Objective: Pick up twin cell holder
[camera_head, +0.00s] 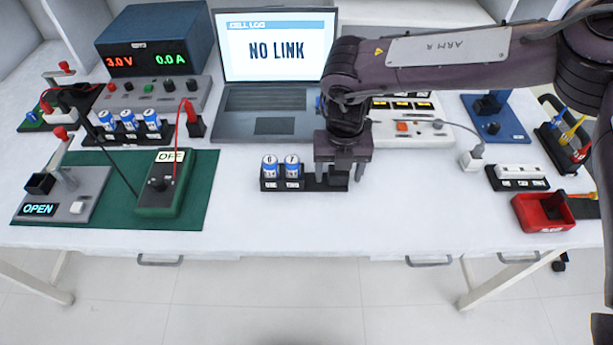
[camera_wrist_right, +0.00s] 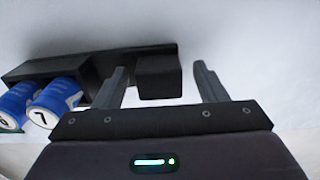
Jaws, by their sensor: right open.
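The twin cell holder (camera_head: 309,184) is a low black rack on the white table in the head view. It carries two blue and white cells (camera_head: 281,166) at its left end. My right gripper (camera_head: 340,176) points down over the holder's right end, with its fingers apart. In the right wrist view, the holder's black body (camera_wrist_right: 95,62) runs behind the left finger, and a black block (camera_wrist_right: 158,78) at its end shows between the two open fingers. A gap shows on the right finger's side. The cells (camera_wrist_right: 40,105) lie left of the fingers. My left gripper is not in view.
The laptop (camera_head: 262,101) reading NO LINK stands behind. At left are a green mat (camera_head: 200,208) with a tester (camera_head: 165,190), a rack of several cells (camera_head: 130,133) and a power supply (camera_head: 157,42). A red box (camera_head: 541,213) sits at right. The table's front strip is clear.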

